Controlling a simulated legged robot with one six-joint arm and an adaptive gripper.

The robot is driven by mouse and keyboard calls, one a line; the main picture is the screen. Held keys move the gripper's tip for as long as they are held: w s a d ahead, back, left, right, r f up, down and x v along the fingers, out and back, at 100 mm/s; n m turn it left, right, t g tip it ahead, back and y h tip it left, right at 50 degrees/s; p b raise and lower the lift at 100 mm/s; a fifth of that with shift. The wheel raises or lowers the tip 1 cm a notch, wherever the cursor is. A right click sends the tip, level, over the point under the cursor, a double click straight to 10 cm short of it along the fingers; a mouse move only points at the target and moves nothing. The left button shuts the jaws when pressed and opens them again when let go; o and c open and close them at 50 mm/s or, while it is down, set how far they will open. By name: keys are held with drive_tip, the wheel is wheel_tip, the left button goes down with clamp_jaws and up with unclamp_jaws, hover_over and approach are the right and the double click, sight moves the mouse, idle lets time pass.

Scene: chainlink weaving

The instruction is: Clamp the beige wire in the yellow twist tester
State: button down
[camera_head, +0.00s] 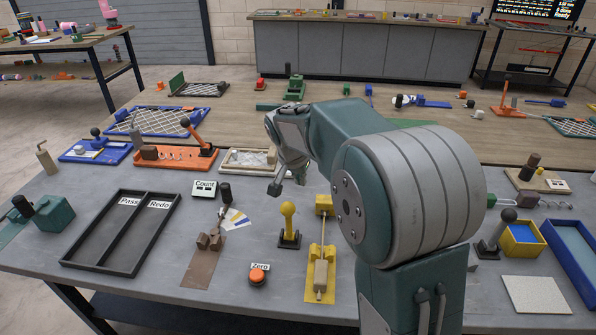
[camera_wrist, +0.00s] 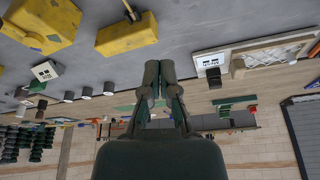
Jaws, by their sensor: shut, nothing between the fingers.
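The yellow twist tester (camera_head: 313,297) lies on the grey bench in the head view, left of my arm. It has a yellow block at its far end, a thin rod and a tan block on its near plate. I cannot make out a beige wire for certain. My gripper (camera_head: 274,188) is above the bench, behind and left of the tester, apart from it. In the wrist view my gripper (camera_wrist: 152,82) has its fingers together with nothing between them. Large yellow blocks (camera_wrist: 126,37) show there at the top; I cannot tell whether they belong to the tester.
A yellow-knobbed lever (camera_head: 288,210) and an orange Zero button (camera_head: 258,276) stand left of the tester. A black Pass/Redo tray (camera_head: 88,266) is at left. A Count box (camera_head: 204,188) and brown fixture (camera_head: 208,242) lie between. A white plate (camera_head: 536,295) is at right.

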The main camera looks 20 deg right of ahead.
sight(289, 222)
drive_tip(key=s+a+f, duration=0.2)
drive_tip(key=f, duration=0.1)
drive_tip(key=shift+a+f, duration=0.1)
drive_tip(key=shift+f, duration=0.1)
drive_tip(key=shift+a, duration=0.2)
drive_tip(key=shift+a, duration=0.1)
